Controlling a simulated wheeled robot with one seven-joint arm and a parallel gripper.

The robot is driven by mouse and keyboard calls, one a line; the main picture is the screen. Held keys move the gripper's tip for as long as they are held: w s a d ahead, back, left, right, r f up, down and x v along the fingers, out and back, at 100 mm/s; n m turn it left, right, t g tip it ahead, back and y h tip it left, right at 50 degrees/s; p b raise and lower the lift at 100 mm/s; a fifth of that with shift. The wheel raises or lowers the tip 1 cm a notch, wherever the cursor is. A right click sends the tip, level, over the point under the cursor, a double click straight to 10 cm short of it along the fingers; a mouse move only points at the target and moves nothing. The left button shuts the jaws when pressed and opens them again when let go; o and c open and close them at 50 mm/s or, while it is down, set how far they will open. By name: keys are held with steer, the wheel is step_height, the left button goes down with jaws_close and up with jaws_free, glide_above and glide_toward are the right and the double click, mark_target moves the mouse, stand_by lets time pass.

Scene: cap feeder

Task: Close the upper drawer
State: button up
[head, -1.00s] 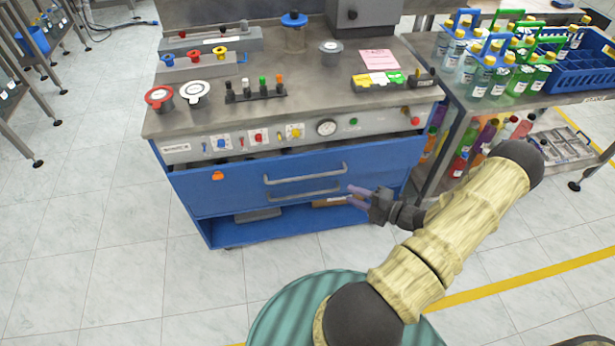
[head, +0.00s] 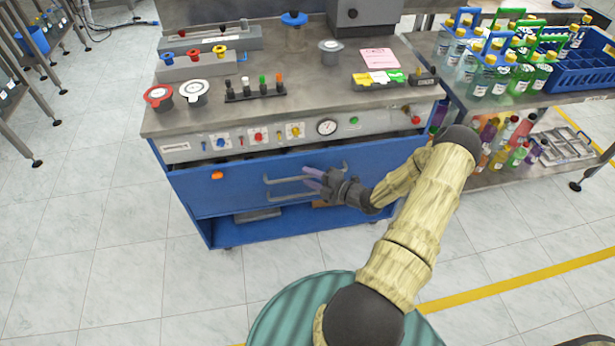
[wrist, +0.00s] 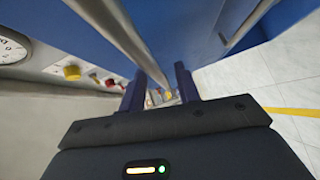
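The upper drawer (head: 225,185) is the blue front below the control panel of the workbench. A thin dark gap along its top edge suggests it stands slightly out. Two grey bar handles, an upper one (head: 283,180) and a lower one (head: 280,198), run across the blue front. My gripper (head: 309,179) is at the right part of these handles, its fingers apart and pointing left. In the wrist view the gripper (wrist: 160,88) is open, and a grey handle bar (wrist: 130,40) runs toward the space between its fingers. I cannot tell whether they touch.
The control panel (head: 270,137) with knobs and a gauge sits just above the drawer. An open blue lower shelf (head: 240,232) lies below. A bottle rack table (head: 560,97) stands at the right. The floor at the left is clear.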

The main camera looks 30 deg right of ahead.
steer(key=shift+w+a+f, duration=0.1)
steer(key=shift+w+a, duration=0.25)
steer(key=shift+w, duration=0.25)
jaws_close()
